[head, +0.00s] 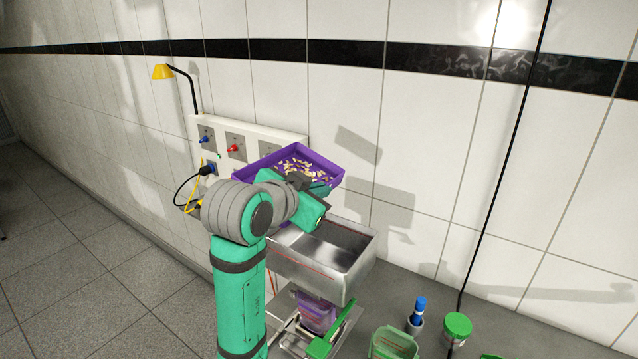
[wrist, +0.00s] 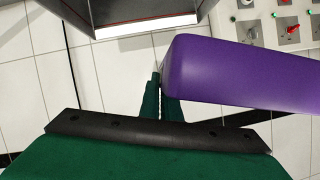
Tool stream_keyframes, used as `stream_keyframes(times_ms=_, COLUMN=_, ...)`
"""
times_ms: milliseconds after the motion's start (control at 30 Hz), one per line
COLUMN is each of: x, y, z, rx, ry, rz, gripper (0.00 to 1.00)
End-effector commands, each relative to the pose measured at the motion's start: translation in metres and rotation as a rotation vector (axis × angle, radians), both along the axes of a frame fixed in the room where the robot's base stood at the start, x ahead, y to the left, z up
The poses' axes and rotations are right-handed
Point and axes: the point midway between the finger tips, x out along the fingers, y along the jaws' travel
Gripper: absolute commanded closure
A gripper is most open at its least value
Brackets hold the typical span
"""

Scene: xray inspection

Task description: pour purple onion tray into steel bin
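The purple onion tray (head: 328,165) is in the air, up and to the left of the steel bin in the head view, with many small pale pieces (head: 298,170) lying in it. It looks roughly level. My gripper (head: 318,190) is shut on its near edge; in the wrist view the green fingers (wrist: 160,92) meet at the corner of the purple tray (wrist: 240,75). The steel bin (head: 318,278) is open-topped, its visible inside looks empty, and part of its left side is hidden by my arm. Its edge also seems to show at the top of the wrist view (wrist: 145,22).
A wall panel (head: 285,133) with knobs and cables is behind the tray, with a yellow lamp (head: 162,71) to the left. Below the bin are a purple container (head: 317,312), a green tub (head: 394,344), a blue-capped item (head: 418,308) and a green-lidded jar (head: 457,326).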

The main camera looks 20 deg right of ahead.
Motion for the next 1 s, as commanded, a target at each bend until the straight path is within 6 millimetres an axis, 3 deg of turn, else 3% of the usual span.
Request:
stream_keyframes(times_ms=700, x=-0.002, y=-0.002, z=-0.048, rx=0.409, ry=-0.524, rz=-0.002, gripper=1.0)
stream_keyframes(times_ms=1000, x=-0.003, y=-0.003, z=-0.055, rx=0.488, ry=-0.625, rz=-0.002, gripper=1.0)
